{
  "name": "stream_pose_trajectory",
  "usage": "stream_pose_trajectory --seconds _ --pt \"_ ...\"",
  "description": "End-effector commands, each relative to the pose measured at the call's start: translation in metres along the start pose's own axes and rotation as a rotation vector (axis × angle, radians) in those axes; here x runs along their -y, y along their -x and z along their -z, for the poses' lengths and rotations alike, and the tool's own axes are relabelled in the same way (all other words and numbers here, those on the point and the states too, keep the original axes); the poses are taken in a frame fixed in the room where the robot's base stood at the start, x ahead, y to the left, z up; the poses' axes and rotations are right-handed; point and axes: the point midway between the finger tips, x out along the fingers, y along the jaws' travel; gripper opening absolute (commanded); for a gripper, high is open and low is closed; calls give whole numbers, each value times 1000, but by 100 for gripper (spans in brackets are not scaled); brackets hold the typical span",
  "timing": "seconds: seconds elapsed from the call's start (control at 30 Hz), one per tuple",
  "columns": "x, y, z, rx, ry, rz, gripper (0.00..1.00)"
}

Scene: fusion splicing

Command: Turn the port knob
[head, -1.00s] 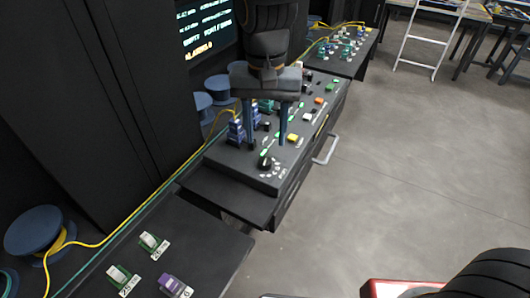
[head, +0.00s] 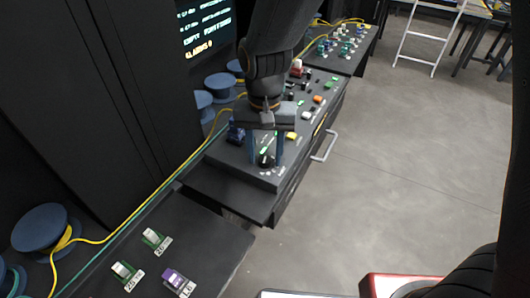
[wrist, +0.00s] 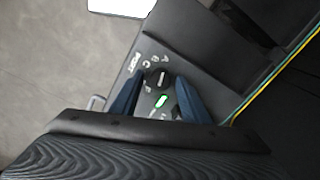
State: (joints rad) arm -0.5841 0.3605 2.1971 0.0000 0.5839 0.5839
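The port knob (head: 265,160) is a round black knob with a light pointer line, near the front end of the sloped black control panel. In the wrist view the knob (wrist: 158,79) shows between the fingertips, with the printed word PORT and several letters around it. My gripper (head: 265,160) is open, its two blue fingers pointing down on either side of the knob. In the wrist view the fingers (wrist: 157,88) stand apart, with gaps to the knob. I cannot tell how far above the panel the tips are.
A green-lit indicator (wrist: 162,101) lies beside the knob. Blue-black connectors (head: 236,132) stand at the panel's left. A yellow button (head: 291,136) and other switches lie further up. A drawer handle (head: 325,146) sticks out at right. Modules and a purple connector (head: 174,279) lie on the near table.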

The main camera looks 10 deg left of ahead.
Motion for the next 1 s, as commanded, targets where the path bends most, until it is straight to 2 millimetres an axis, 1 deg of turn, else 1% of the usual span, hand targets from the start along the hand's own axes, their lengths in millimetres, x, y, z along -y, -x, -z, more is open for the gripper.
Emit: stream_pose_trajectory --seconds 0.03,0.2,0.37,0.57,1.0 --pt "0 0 0 0 0 0 32" --pt "0 0 0 0 0 0 4" --pt "0 0 0 0 7 0 4" --pt "0 1 0 1 72 -1 4" --pt "0 1 0 0 361 0 4"
